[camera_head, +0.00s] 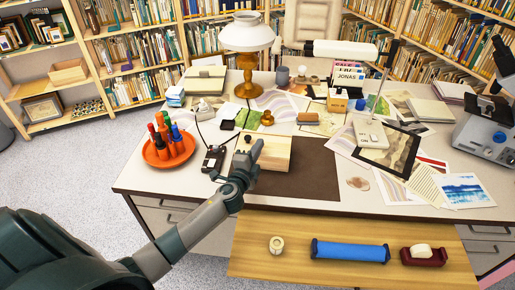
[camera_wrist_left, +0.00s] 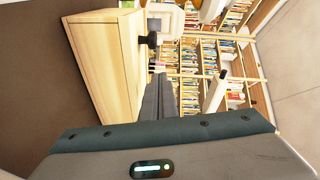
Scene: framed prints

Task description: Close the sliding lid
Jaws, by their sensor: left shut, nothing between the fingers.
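A light wooden box (camera_head: 274,152) with a flat top lies on the dark desk mat, in the middle of the desk. A small dark knob (camera_head: 248,138) stands near the left end of its top. My left gripper (camera_head: 248,156) is at the box's left end, covering part of it, shut and empty. In the left wrist view the box (camera_wrist_left: 100,60) appears on its side at upper left, with the dark knob (camera_wrist_left: 150,40) sticking out just beyond my fingers (camera_wrist_left: 160,92). Whether my fingers touch the knob or box cannot be told. My right gripper is not in view.
An orange tray (camera_head: 165,158) of small bottles and a dark phone-like device (camera_head: 214,158) stand left of the box. A brass lamp (camera_head: 246,60) rises behind. The brown mat (camera_head: 310,180) is bare right of the box. A pulled-out wooden board (camera_head: 285,228) holds tape and a blue roll.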

